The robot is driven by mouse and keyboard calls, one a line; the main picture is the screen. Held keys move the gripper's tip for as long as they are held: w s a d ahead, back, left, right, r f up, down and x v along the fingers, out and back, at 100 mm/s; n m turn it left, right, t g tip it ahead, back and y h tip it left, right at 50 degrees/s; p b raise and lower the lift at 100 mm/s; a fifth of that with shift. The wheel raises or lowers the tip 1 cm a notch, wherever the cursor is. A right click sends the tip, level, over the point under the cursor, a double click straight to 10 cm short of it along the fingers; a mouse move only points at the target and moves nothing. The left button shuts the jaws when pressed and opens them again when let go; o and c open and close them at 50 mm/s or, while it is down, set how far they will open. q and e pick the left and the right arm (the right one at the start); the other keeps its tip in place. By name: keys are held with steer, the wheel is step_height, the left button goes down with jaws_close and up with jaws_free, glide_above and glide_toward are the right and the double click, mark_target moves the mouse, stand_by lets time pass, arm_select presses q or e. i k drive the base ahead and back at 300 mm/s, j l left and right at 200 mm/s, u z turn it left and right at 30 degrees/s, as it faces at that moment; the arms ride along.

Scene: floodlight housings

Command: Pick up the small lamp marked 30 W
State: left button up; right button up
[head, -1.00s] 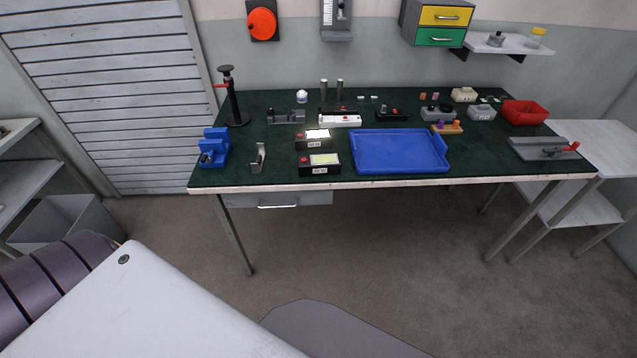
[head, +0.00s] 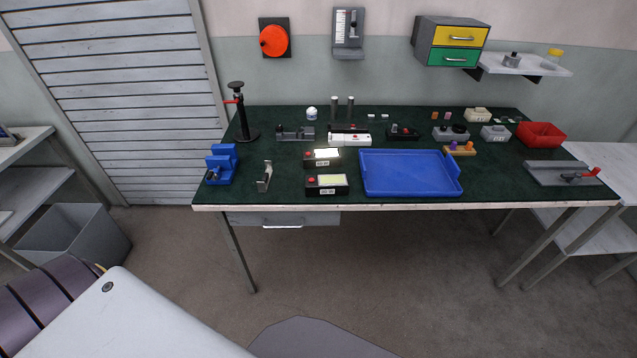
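Two small black lamp housings stand on the dark green table top, left of the blue tray. The rear lamp (head: 313,160) has a red button and a bright, glowing panel, with a small white label on its front. The front lamp (head: 313,188) is similar, with a red button, a pale yellow-green panel and a white label. The print on both labels is too small for me to read surely, so I cannot tell which says 30 W. Neither of my grippers is in view.
The table (head: 480,197) also bears a blue tray (head: 408,190), a metal bracket (head: 265,178), a blue vise-like block (head: 222,163), a black stand (head: 242,115) and a red bin (head: 541,135). A white-and-red device (head: 350,140) lies behind the lamps. The floor before the table is open.

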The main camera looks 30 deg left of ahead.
mark_target(324, 185)
steer(key=i+u, duration=0.7)
steer(key=u, duration=0.25)
